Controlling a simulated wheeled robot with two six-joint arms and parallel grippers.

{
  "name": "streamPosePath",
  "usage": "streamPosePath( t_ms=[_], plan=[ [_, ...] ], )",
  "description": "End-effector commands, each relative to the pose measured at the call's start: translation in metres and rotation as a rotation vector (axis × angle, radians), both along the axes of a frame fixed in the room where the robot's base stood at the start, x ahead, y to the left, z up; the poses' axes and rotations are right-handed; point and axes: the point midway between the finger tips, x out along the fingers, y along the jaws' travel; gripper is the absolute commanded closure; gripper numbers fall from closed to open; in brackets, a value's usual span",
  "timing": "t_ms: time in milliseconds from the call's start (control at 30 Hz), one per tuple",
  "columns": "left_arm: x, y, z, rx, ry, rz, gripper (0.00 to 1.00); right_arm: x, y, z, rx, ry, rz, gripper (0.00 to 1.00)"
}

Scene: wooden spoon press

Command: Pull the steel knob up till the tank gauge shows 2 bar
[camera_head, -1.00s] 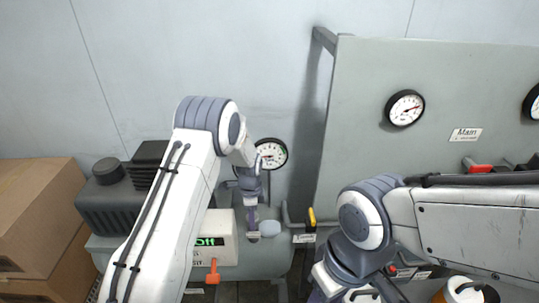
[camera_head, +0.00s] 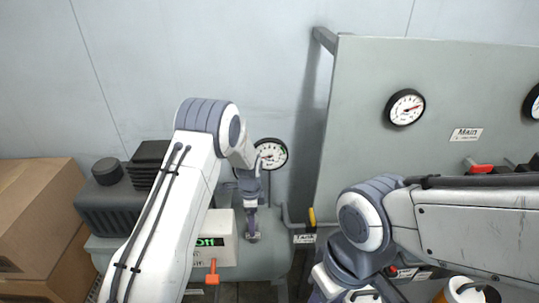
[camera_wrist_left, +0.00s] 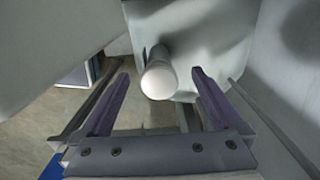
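The knob (camera_wrist_left: 158,80) shows in the left wrist view as a pale, round-ended cylinder. It lies between the open fingers of my left gripper (camera_wrist_left: 158,73), with a visible gap on both sides. In the head view my left gripper (camera_head: 252,236) points down in front of the tank (camera_head: 268,258), and the knob cannot be told apart there. The tank gauge (camera_head: 270,154) is a white dial with a black rim and a green mark, just right of my left wrist. Its reading is too small to tell. My right gripper is not clearly in view.
A grey panel (camera_head: 360,140) with the Main label (camera_head: 466,135) and a dial (camera_head: 405,107) stands at right. A yellow handle (camera_head: 312,216) and the Tank label (camera_head: 305,239) are right of my left gripper. Cardboard boxes (camera_head: 35,215) stand at far left.

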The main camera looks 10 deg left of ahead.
Motion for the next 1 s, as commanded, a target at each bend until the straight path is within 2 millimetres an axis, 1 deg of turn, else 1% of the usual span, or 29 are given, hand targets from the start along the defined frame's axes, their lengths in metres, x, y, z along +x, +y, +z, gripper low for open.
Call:
streamPosePath(
  t_ms=[300, 433, 1000],
  plan=[
    [-0.001, 0.0, -0.001, 0.001, 0.002, 0.0, 0.0, 0.0, 0.0, 0.0, 0.0, 0.0, 0.0, 0.54],
    [-0.001, 0.0, 0.003, 0.001, 0.002, 0.0, 0.0, 0.0, 0.0, 0.003, 0.0, 0.0, 0.0, 0.54],
    [-0.001, 0.0, 0.048, 0.0, 0.003, 0.0, 0.0, 0.0, 0.0, 0.036, 0.0, 0.0, 0.0, 0.54]
  ],
)
